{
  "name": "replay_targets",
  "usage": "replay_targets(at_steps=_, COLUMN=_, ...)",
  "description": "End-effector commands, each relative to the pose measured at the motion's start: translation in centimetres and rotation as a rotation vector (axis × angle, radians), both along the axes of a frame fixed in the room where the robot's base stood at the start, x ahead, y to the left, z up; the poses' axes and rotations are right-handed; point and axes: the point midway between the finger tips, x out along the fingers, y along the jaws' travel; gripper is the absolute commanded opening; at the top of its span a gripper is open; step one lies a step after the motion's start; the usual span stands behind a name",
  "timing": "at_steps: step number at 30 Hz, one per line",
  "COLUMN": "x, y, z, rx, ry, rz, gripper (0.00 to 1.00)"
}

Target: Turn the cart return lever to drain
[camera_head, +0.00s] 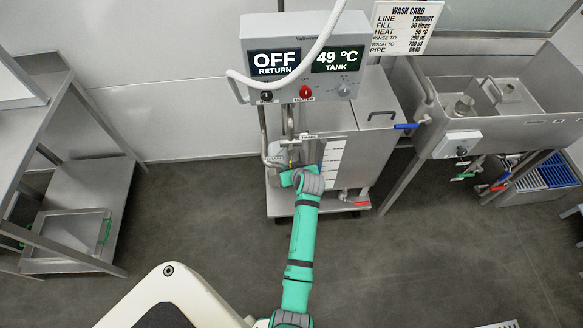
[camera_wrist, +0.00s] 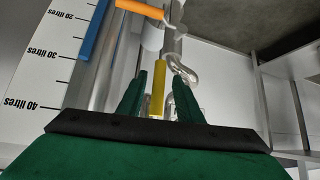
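In the wrist view, my gripper (camera_wrist: 160,76) is open, with its two dark green fingers either side of a yellow lever handle (camera_wrist: 158,90). Gaps show between the handle and both fingers. The handle points along the fingers, by metal pipework. An orange handle (camera_wrist: 139,9) lies crosswise beyond the fingertips. No label on either handle can be read, so I cannot tell for sure which is the return lever. In the head view, my arm reaches the steel cart (camera_head: 345,110) at its left front pipework, hiding most of the lever. The display (camera_head: 275,62) reads OFF RETURN.
A white litre scale (camera_wrist: 40,60) stands close left of the fingers. A white hose (camera_head: 318,45) hangs before the display box. A red-handled valve (camera_head: 361,203) sits low on the cart. A sink (camera_head: 460,100) stands right and a steel rack (camera_head: 75,200) left. Floor between is clear.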

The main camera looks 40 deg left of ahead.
Motion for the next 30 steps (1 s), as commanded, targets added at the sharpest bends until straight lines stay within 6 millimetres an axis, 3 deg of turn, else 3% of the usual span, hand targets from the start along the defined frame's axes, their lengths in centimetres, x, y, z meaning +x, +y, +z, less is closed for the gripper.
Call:
replay_targets(at_steps=8, x=-0.7, y=-1.1, z=1.2, rx=0.001, ry=-0.001, rz=-0.001, gripper=0.33)
replay_targets(at_steps=21, x=-3.5, y=-5.6, z=6.6, rx=0.002, ry=-0.001, rz=-0.001, gripper=0.33)
replay_targets(at_steps=30, x=-4.1, y=-6.5, z=7.6, rx=0.000, ry=0.000, rz=0.000, gripper=0.33)
